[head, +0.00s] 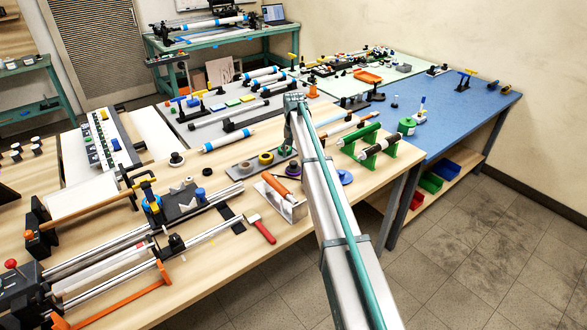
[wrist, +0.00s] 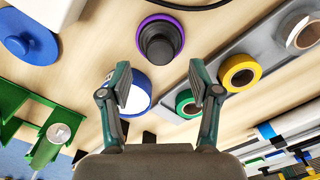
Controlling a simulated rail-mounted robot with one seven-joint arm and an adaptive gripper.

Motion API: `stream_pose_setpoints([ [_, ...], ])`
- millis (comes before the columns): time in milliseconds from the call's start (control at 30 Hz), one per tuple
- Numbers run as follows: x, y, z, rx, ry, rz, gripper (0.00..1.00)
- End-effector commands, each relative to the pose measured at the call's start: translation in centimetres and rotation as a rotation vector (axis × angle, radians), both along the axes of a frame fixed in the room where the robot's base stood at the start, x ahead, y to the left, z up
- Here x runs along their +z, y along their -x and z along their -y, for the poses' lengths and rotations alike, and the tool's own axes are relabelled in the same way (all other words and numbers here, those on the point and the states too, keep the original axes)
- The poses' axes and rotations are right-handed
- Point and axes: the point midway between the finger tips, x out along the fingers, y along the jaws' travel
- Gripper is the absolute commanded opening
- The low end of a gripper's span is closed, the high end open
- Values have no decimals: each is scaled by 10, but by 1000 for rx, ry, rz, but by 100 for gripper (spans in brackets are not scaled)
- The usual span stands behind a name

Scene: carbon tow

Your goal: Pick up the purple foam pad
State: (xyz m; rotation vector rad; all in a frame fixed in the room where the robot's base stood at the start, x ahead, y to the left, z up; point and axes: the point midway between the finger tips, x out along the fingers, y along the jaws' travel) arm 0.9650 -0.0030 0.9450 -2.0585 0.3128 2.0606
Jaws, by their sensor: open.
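In the wrist view a dark round knob-like piece with a purple rim (wrist: 160,38) stands on the wooden table, ahead of my fingers. It is the only purple thing I can make out; I cannot tell whether the purple is a separate foam pad. My gripper (wrist: 165,86) is open and empty, its two fingers spread above the table. A blue roll with a white top (wrist: 138,97) lies below and between the fingers, partly hidden by the left one.
A grey tray (wrist: 205,70) holds green (wrist: 187,103) and yellow (wrist: 240,73) tape rolls, right of the fingers. A green stand (wrist: 15,98) and a blue disc (wrist: 30,38) are at left. Blue, green and yellow pads (head: 233,102) lie farther back in the head view.

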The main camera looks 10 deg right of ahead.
Motion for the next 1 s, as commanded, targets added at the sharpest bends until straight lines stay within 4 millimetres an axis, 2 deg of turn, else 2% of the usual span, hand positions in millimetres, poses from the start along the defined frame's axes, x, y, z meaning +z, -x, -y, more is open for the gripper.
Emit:
stream_pose_setpoints([
  [167,-12,0,0,0,0,-1,62],
  [433,-46,0,0,-1,0,0,62],
  [700,-51,0,0,-1,-1,1,61],
  [1000,-51,0,0,-1,-1,1,11],
])
